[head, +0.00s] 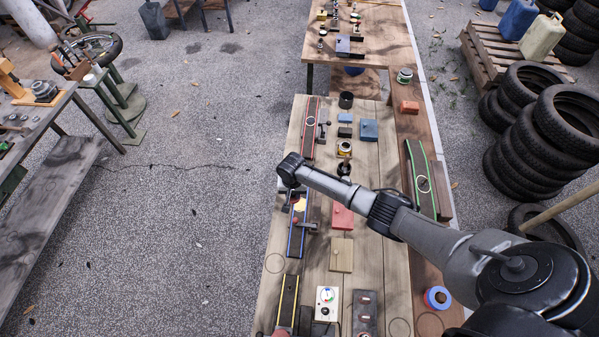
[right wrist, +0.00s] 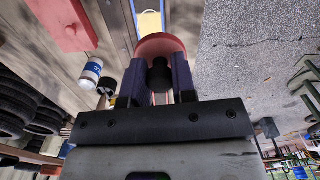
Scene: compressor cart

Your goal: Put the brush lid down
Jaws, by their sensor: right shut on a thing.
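My right gripper (right wrist: 161,85) is shut on the dark knob of a round red lid (right wrist: 160,43), taken here as the brush lid. The lid sits between the two fingers in the right wrist view. In the head view my right arm reaches in from the right, and its gripper (head: 292,192) points down over the left side of the bench (head: 270,290), by a blue-edged strip (head: 296,240). The lid is hard to make out there. I cannot tell the lid's height above the bench. My left gripper is not in view.
A red block (head: 342,217) and a tan block (head: 341,255) lie right of the blue-edged strip. A yellow-edged strip (head: 288,300) and a white gauge box (head: 327,302) stand nearer. Tyres (head: 525,135) are stacked at right.

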